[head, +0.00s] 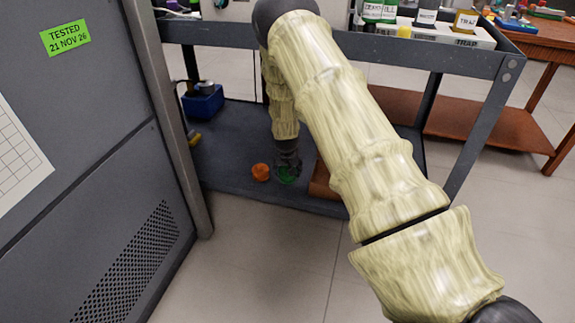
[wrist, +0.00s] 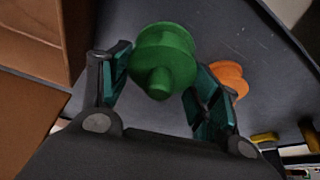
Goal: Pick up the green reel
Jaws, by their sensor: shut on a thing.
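The green reel (wrist: 164,58) is between the two fingers of my gripper (wrist: 160,85) in the wrist view, with its small hub facing the camera. My gripper is shut on it. In the head view the green reel (head: 287,175) shows as a small green patch under my gripper (head: 287,170), low over the cart's lower shelf. My fingers partly cover it there. I cannot tell whether it touches the shelf.
An orange reel-like object (head: 261,172) lies just left of the green reel. A brown box (head: 322,182) stands close on the right. A blue bin (head: 203,103) sits further back on the lower shelf (head: 228,150). A grey cabinet (head: 75,190) stands at the left.

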